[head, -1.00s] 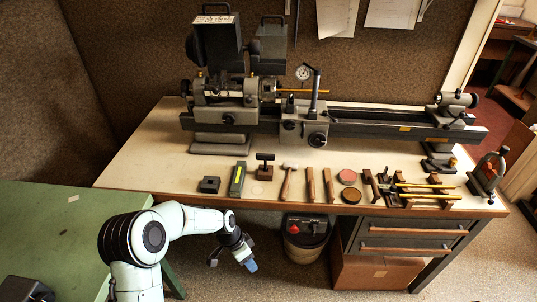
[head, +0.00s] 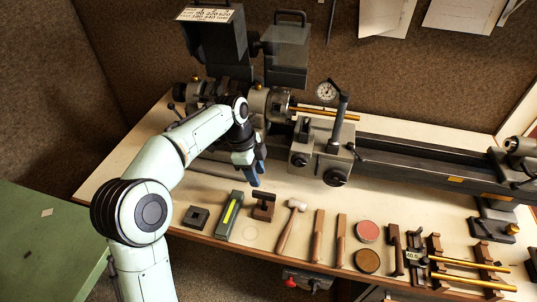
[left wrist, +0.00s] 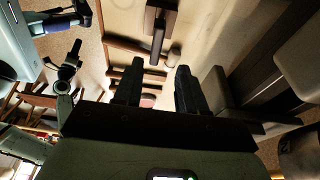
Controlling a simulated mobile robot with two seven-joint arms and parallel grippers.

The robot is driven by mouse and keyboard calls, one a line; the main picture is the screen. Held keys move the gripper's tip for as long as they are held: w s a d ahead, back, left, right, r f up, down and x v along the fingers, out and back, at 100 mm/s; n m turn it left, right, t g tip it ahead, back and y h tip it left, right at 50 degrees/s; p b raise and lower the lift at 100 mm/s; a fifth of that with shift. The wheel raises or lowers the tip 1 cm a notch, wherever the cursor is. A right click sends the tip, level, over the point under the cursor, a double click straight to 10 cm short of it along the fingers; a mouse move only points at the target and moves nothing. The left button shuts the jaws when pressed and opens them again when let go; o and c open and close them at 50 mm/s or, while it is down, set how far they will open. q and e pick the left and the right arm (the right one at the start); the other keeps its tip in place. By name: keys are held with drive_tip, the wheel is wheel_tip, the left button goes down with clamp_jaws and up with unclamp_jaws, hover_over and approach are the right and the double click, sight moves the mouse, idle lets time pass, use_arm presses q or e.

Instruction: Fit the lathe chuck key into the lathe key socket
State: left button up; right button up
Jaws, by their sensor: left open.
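The T-shaped dark chuck key (head: 263,199) stands in the front row on the bench, its crossbar on top and its lower end by a brown block. It also shows at the top of the left wrist view (left wrist: 157,38). My left gripper (head: 254,174) is open and empty, just behind and above the key, apart from it. Its two dark fingers (left wrist: 157,75) point toward the bench items. A small black block with a dark recess (head: 196,217) lies left of the key; I cannot tell whether it is the key socket.
A green-and-yellow box (head: 229,215) lies just left of the key, a hammer (head: 290,225) just right. Files and round tins (head: 367,231) continue rightward. The lathe carriage (head: 321,152) stands close right of my gripper, and the headstock (head: 205,92) behind my forearm.

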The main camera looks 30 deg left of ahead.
sight(263, 193)
use_arm(q)
drive_tip(key=shift+s+d+f, duration=0.1)
drive_tip(key=shift+s+f, duration=0.25)
drive_tip(key=shift+s, duration=0.05)
drive_tip(key=shift+s+d+f+b, duration=0.1)
drive_tip(key=shift+f+b, duration=0.2)
drive_tip(key=shift+b, duration=0.15)
drive_tip(key=shift+w+b+x, duration=0.2)
drive_tip(key=shift+b+x, duration=1.75)
drive_tip(key=shift+x, duration=1.8)
use_arm(e)
drive_tip(key=s+f, duration=0.3)
drive_tip(key=f, duration=0.2)
drive_tip(key=shift+s+f, duration=0.4)
use_arm(q)
clamp_jaws()
drive_tip(key=shift+r, duration=0.15)
